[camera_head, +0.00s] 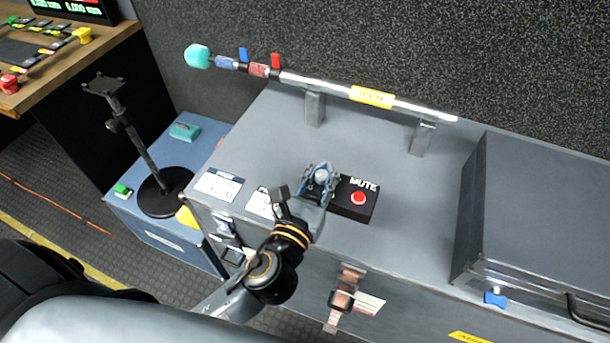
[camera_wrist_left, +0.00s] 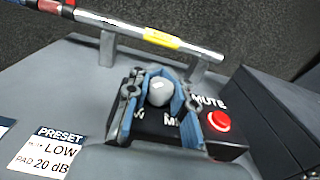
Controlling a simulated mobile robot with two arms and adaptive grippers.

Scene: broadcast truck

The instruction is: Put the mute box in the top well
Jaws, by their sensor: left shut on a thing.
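The mute box (camera_head: 357,201) is black, with a red button and the white word MUTE. It is at the top of the grey case, near its front edge; I cannot tell whether it touches the case. In the left wrist view the box (camera_wrist_left: 228,138) reaches left under my fingers. My left gripper (camera_head: 320,177) is over the box's left part, its blue-grey fingers shut around a pale rounded knob (camera_wrist_left: 160,92) that appears to belong to the box. The fingers hide part of the box and its lettering. I cannot make out the top well. My right gripper is not in view.
A metal rail (camera_head: 325,86) on two posts runs along the back of the grey case (camera_head: 270,141). A dark raised case (camera_head: 550,205) stands to the right. A black stand (camera_head: 165,190) is on the blue case at left. The case top behind the box is clear.

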